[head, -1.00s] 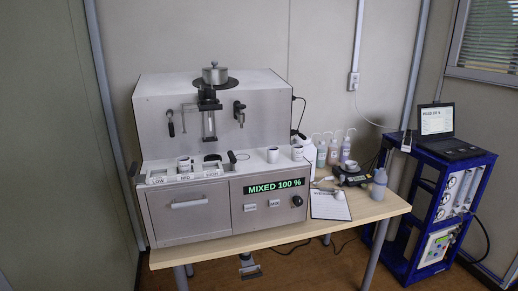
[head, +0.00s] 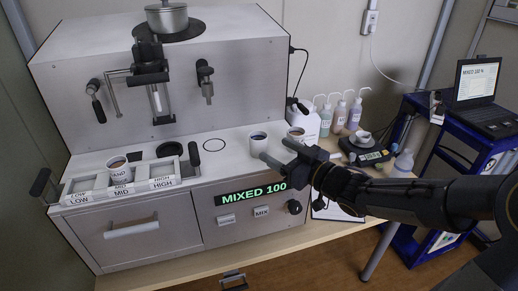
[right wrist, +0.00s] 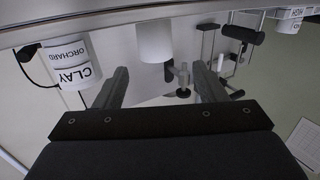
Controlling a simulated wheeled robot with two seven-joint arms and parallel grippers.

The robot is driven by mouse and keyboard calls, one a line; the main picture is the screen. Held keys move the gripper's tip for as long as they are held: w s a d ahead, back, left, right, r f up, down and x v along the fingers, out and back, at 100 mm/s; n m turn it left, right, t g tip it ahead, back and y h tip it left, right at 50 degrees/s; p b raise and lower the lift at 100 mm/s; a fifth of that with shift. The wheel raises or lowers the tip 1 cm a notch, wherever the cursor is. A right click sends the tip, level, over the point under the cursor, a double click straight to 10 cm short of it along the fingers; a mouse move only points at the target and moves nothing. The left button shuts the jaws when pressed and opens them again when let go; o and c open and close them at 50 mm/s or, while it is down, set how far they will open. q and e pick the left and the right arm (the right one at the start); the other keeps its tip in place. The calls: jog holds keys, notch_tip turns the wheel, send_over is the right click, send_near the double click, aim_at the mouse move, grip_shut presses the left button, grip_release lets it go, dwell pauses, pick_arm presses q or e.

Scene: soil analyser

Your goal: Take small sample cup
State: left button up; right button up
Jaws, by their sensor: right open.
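A white sample cup (head: 258,146) with dark contents stands on the analyser's top ledge. My open right gripper (head: 276,151) is close to its right side, fingers pointing at it. In the right wrist view, a plain white cup (right wrist: 155,40) shows beyond and between the open fingers (right wrist: 160,75), not gripped. A cup labelled CLAY ORCHARD (right wrist: 74,65) stands left of it there. Another cup with brown contents (head: 296,134) stands just behind the gripper in the head view. A further cup (head: 118,172) labelled MID sits in the rack at left. My left gripper is out of view.
The analyser (head: 225,65) has a panel reading MIXED 100. A LOW, MID, HIGH rack (head: 76,186) stands at the left of its ledge. Wash bottles (head: 355,112), a scale (head: 368,157) and a blue cart (head: 440,150) stand to the right. The ledge left of the cup is mostly clear.

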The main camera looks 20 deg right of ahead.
aim_at(265, 140)
jog(key=w, duration=0.1)
jog(key=w+a, duration=0.1)
jog(key=w, duration=0.1)
jog(key=shift+a+r+y, duration=0.15)
jog(key=shift+a+y, duration=0.1)
jog(key=shift+y, duration=0.05)
jog(key=shift+w+a, duration=0.15)
jog(key=shift+w, duration=0.15)
jog(key=x, duration=0.1)
jog(key=p+x, duration=0.1)
jog(key=x, duration=0.1)
jog(key=shift+w, duration=0.45)
jog(key=shift+w+a, duration=0.1)
jog(key=shift+w, duration=0.2)
jog(key=c, duration=1.1)
jog(key=shift+o, duration=0.2)
